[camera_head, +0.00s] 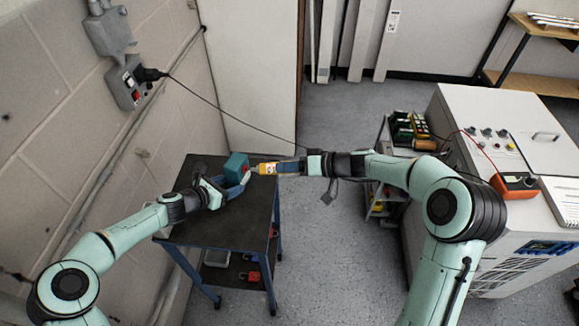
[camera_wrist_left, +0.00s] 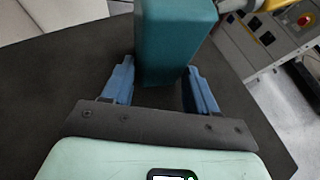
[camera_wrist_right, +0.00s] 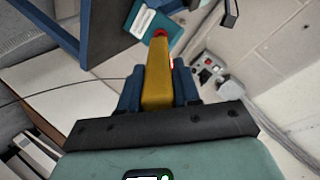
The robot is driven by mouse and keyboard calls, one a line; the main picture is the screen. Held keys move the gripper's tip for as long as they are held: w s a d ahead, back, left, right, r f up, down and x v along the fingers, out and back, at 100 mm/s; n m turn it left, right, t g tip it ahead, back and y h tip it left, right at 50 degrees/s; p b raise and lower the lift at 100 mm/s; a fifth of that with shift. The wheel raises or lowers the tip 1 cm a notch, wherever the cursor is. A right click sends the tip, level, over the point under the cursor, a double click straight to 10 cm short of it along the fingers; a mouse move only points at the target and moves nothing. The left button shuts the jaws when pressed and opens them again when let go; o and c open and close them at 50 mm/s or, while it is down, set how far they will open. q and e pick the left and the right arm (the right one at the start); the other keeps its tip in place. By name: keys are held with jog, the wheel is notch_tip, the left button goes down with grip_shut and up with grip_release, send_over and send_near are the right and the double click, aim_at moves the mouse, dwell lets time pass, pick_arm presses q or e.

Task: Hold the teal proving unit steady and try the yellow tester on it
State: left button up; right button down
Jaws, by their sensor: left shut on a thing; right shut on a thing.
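The teal proving unit (camera_head: 237,167) stands on the dark top of the small cart (camera_head: 250,207). My left gripper (camera_head: 236,187) is shut on its lower part; in the left wrist view the teal block (camera_wrist_left: 172,45) rises between the blue fingers (camera_wrist_left: 160,88). My right gripper (camera_head: 283,167) is shut on the yellow tester (camera_head: 266,168) and holds it level from the right, its tip pointing at the teal unit. In the right wrist view the tester (camera_wrist_right: 158,75) has a red end close to the teal unit (camera_wrist_right: 150,22); I cannot tell whether they touch.
A wall socket box (camera_head: 127,85) with a black plug and cable is at the left. A grey cabinet (camera_head: 480,130) at the right carries an orange meter (camera_head: 515,185). A cart with several tools (camera_head: 408,128) stands beside it. Floor between is clear.

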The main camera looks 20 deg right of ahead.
jog(key=s+d, duration=0.4)
jog(key=d, duration=0.1)
jog(key=shift+d, duration=0.4)
dwell(0.3)
pick_arm(q)
jog(key=o, duration=0.9)
pick_arm(e)
jog(key=shift+w, duration=0.1)
pick_arm(q)
jog(key=shift+a, duration=0.1)
jog(key=v, duration=1.2)
jog(key=shift+s, duration=0.1)
